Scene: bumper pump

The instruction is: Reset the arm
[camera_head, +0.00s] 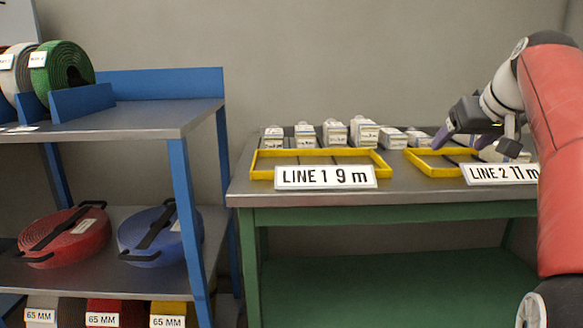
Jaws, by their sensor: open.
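My gripper (478,143) is at the right of the head view, at the end of my red and white arm. Its jaws are apart, and they hang over the right yellow tray (432,169) on the table. A pale block lies under the jaws near this tray's right end. I cannot tell whether the jaws touch it. My arm hides the right end of the table and part of the sign reading "LINE 2 11 m" (500,174).
A left yellow tray (262,164) sits behind a "LINE 1 9 m" sign (326,177). Several labelled white blocks (334,132) stand along the table's back. A blue-framed shelf (184,190) at left holds a green roll (58,66), a red coil (67,238) and a blue coil (150,240).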

